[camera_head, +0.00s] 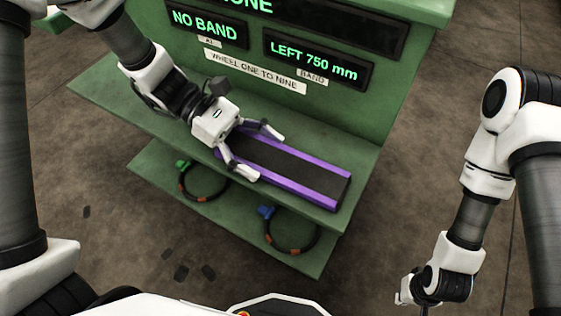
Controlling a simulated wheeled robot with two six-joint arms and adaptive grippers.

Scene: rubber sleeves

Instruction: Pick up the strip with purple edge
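The strip with purple edge (286,166) is a dark, flat, long piece with purple along both long sides. It lies on the green upper shelf (335,143), running from the middle toward the lower right. My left gripper (262,152) is over the strip's left end, its two white fingers spread wide, one near each long side. I cannot tell whether the fingers touch the strip. The strip's far left end is hidden under the gripper. My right gripper (425,306) is at the bottom right, away from the shelf, cut off by the picture edge.
A green panel behind the shelf carries displays reading "NO BAND" (205,24) and "LEFT 750 mm" (316,62). Dark rings with a green clip (203,195) and a blue clip (292,250) rest on the lower green shelf (235,222). The brown floor at right is clear.

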